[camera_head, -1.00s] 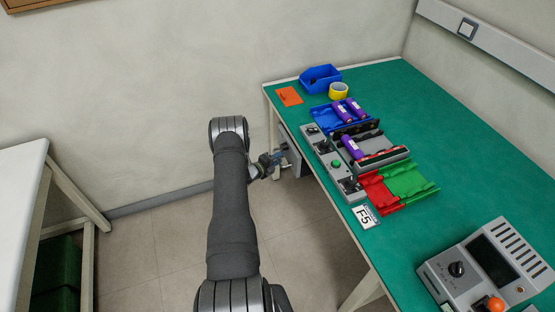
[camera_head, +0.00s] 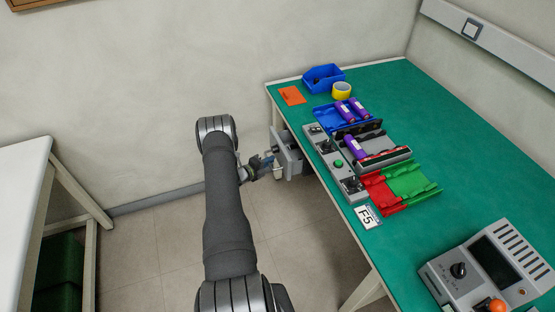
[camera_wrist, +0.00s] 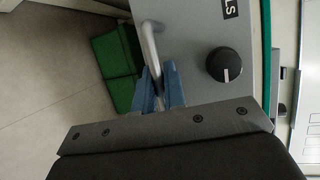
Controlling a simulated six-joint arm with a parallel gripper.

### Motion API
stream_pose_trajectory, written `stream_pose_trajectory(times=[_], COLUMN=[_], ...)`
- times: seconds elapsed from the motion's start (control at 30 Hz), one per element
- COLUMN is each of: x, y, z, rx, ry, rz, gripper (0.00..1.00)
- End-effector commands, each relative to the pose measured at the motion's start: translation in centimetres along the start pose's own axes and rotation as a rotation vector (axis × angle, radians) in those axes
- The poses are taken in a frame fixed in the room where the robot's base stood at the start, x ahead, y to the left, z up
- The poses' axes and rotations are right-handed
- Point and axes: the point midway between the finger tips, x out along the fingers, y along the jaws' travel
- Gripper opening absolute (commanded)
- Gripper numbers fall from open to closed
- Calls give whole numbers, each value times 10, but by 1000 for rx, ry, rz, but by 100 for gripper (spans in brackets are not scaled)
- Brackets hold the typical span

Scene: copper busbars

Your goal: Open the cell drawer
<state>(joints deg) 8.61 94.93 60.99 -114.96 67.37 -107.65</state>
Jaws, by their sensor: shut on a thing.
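The cell drawer (camera_head: 286,150) is a grey box front under the left edge of the green bench. It stands out from the bench edge. In the wrist view its grey front (camera_wrist: 195,50) carries a pale bar handle (camera_wrist: 150,45), a black round knob (camera_wrist: 224,64) and a label ending in "LS". My gripper (camera_head: 262,164) is at the drawer's left side. In the wrist view its blue fingertips (camera_wrist: 160,88) are shut on the handle's lower end. The drawer's inside is mostly hidden by its front and my gripper.
The green bench (camera_head: 445,120) holds a grey fixture with purple cells, blue, red and green trays, yellow tape (camera_head: 341,90) and a control box (camera_head: 490,262). A white table (camera_head: 20,170) stands at the left.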

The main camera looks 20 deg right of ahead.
Motion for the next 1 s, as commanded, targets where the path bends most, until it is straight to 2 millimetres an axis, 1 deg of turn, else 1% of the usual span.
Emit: stream_pose_trajectory(times=[0.03,0.3,0.4,0.6,0.8,1.0], x=[-13,-82,-107,-151,-182,-200], y=[3,18,24,34,41,45], z=[7,36,46,64,77,84], rx=[0,-1,-1,1,1,1], ry=[-6,-6,-8,-7,-5,-3], rz=[0,-1,0,0,0,-1], gripper=[0,0,0,0,0,0])
